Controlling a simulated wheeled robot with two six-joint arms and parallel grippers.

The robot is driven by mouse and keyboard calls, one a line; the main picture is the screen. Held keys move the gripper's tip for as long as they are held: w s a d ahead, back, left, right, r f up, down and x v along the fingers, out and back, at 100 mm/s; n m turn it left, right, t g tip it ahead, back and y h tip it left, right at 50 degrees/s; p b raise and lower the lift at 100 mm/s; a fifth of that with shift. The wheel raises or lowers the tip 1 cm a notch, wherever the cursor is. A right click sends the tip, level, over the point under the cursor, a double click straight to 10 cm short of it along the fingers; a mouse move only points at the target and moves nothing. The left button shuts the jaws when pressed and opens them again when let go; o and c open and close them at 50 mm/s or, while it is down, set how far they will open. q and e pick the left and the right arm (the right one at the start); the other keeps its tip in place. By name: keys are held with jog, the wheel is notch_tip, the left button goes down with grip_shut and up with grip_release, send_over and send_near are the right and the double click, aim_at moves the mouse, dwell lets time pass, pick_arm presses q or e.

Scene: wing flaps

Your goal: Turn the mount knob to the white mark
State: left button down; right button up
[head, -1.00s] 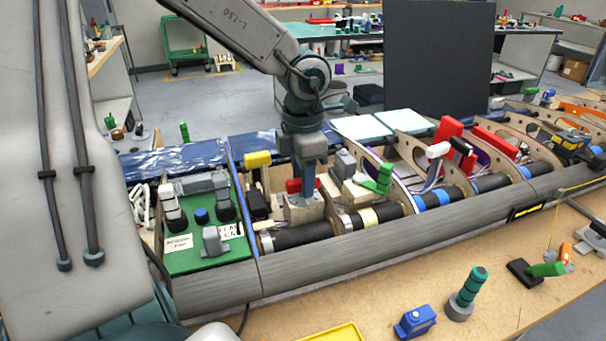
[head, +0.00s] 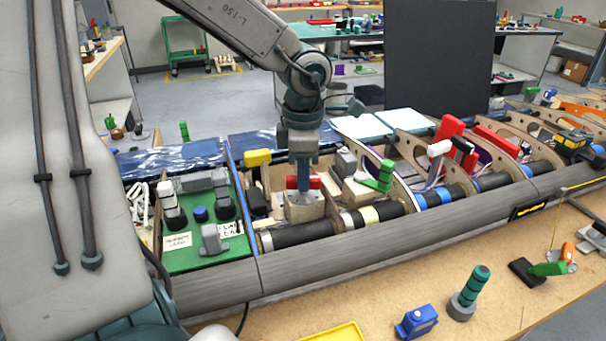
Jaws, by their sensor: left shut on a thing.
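My left gripper (head: 304,188) points straight down into the open wing bay, over a pale wooden block (head: 305,210). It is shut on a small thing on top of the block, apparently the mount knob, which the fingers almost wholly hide. Red parts (head: 315,183) show beside the fingers; I cannot tell if they belong to the knob. I cannot make out the white mark or the knob's angle. My right gripper is not in view.
A green panel (head: 190,258) with grey and blue controls lies left of the bay. A grey block (head: 346,162) and a green clamp (head: 384,178) stand close right. A blue object (head: 416,321) and a teal-handled tool (head: 474,287) stand on the front bench.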

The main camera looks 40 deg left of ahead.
pick_arm(q)
jog(key=m, duration=0.2)
jog(key=shift+m, duration=0.4)
jog(key=m, duration=0.2)
jog(key=shift+m, duration=0.4)
jog(key=m, duration=0.2)
jog(key=shift+m, duration=0.4)
jog(key=m+p, duration=0.1)
jog(key=m, duration=0.2)
jog(key=shift+m, duration=0.9)
jog(key=shift+m+p, duration=0.35)
jog(key=shift+m, duration=0.15)
jog(key=shift+f, duration=0.1)
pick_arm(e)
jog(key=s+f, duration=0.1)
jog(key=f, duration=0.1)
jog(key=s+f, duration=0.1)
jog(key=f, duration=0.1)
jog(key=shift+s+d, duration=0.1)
